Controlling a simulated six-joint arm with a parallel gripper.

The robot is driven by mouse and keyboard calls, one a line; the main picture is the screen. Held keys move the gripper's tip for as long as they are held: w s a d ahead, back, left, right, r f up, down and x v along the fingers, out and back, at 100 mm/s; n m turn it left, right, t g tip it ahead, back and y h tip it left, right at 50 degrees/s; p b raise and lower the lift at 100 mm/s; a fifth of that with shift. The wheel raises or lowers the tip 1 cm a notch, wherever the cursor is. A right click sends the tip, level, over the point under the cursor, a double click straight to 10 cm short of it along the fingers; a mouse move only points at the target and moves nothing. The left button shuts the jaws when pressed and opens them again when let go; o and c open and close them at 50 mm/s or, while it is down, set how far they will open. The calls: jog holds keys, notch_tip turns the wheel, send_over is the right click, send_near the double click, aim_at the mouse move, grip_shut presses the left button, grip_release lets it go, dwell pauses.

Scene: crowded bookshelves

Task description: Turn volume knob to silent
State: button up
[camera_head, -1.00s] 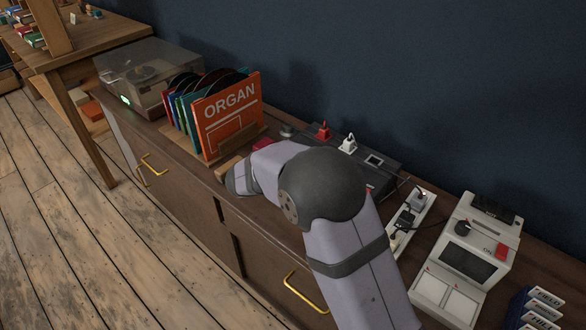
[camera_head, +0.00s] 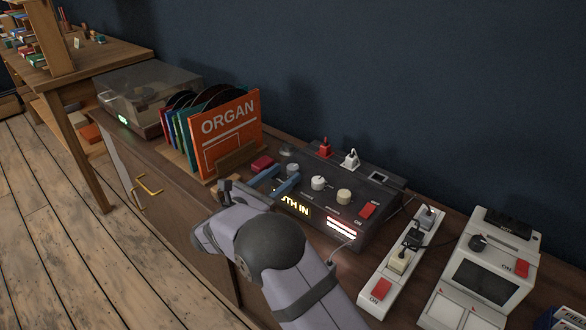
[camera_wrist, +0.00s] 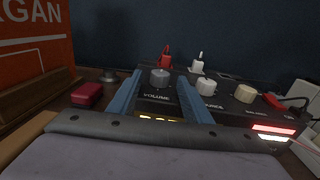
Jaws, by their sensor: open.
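The volume knob (camera_wrist: 160,78) is a small grey dial above the word VOLUME on the dark amplifier (camera_head: 340,200). In the wrist view it shows between the two blue fingers of my gripper (camera_wrist: 160,80), which is open. In the head view my gripper (camera_head: 284,175) reaches over the amplifier's left end with its fingers on either side of the knob (camera_head: 292,168). I cannot tell whether a finger touches it. A white knob (camera_head: 318,183) and a cream knob (camera_head: 344,196) sit to its right. The lit display (camera_head: 295,207) is partly readable, ending in IN.
A red box (camera_head: 262,163) and the orange ORGAN record sleeve (camera_head: 228,125) stand left of the amplifier. Red and white plugs (camera_head: 350,158) rise at its back. A power strip (camera_head: 385,275) and a white device (camera_head: 490,265) stand to the right.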

aim_at(290, 171)
jog(key=shift+x, duration=2.5)
jog(key=c, duration=1.1)
jog(key=shift+o, duration=0.2)
jog(key=shift+d+r+n+t+y, duration=0.1)
jog(key=shift+n+t+y, duration=0.4)
jog(key=shift+y, duration=0.1)
jog(key=o, duration=1.1)
jog(key=shift+c, duration=0.2)
